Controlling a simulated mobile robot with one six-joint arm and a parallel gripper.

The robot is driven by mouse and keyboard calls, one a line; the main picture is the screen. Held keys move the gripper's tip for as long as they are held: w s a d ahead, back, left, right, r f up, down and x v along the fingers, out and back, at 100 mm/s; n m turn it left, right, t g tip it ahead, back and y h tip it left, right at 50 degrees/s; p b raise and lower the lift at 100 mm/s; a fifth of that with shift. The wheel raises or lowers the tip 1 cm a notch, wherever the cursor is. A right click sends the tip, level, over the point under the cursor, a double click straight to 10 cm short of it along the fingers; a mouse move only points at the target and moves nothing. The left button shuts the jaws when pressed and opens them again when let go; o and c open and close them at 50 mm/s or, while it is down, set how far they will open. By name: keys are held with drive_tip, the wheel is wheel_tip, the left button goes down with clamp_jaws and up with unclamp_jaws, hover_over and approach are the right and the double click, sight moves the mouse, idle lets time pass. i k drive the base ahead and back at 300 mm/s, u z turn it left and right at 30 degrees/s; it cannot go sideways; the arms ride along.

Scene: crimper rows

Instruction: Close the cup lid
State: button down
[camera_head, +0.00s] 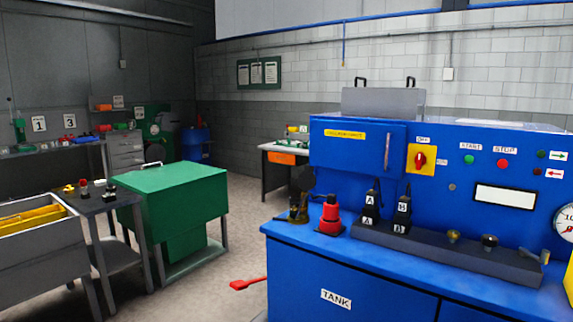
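I cannot pick out a cup with a lid for certain. A small dark brass-coloured fitting (299,207) stands on the blue bench's top at its left end. A red bottle-like piece (330,216) with a narrower top stands just right of it. A grey panel with two black handles (383,104) stands up at the top of the blue machine; whether it is a lid is not clear. My gripper is not in view.
The blue machine bench (300,267) fills the right side, with a grey rail (445,252) holding black A and B units. A green cabinet (168,197), dark stand (97,204) and grey bin (40,262) stand left. A red paddle-shaped piece (248,284) juts over the open floor (215,285).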

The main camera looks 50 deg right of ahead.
sight(307, 181)
drive_tip(key=u, duration=0.1)
drive_tip(key=i, duration=2.35)
drive_tip(key=z, duration=0.95)
drive_tip(key=i, duration=1.1)
drive_tip(key=z, duration=0.4)
